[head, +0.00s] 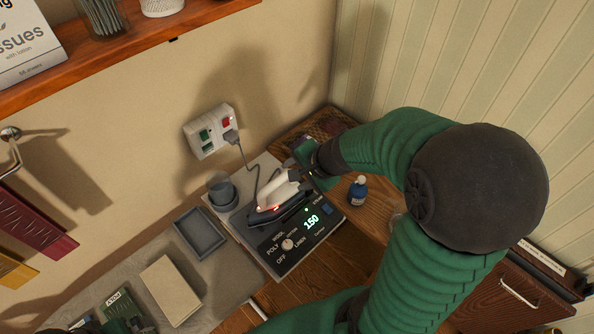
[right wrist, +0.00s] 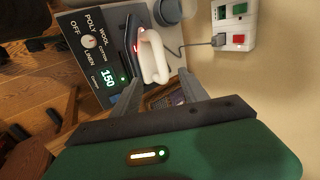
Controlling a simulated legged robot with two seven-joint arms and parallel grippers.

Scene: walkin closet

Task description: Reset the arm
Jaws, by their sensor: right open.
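My right arm is green with black joints and bends across the right of the head view. Its gripper (head: 312,170) is beside the white-handled iron (head: 279,194), partly hidden by the wrist. In the right wrist view the two grey fingers (right wrist: 158,88) are apart and empty. The iron's handle (right wrist: 154,58) is just beyond them, and I cannot tell whether they touch it. The iron rests on a dark control station (head: 290,240) with a dial and a lit 150 display. My left gripper is not clearly seen.
A wall outlet (head: 211,131) holds the iron's plugged-in cord. A grey cup (head: 221,191), a grey tray (head: 201,233) and a beige block (head: 171,290) stand left of the iron. A blue bottle (head: 358,190) stands near my forearm. A wooden shelf (head: 130,45) runs above left.

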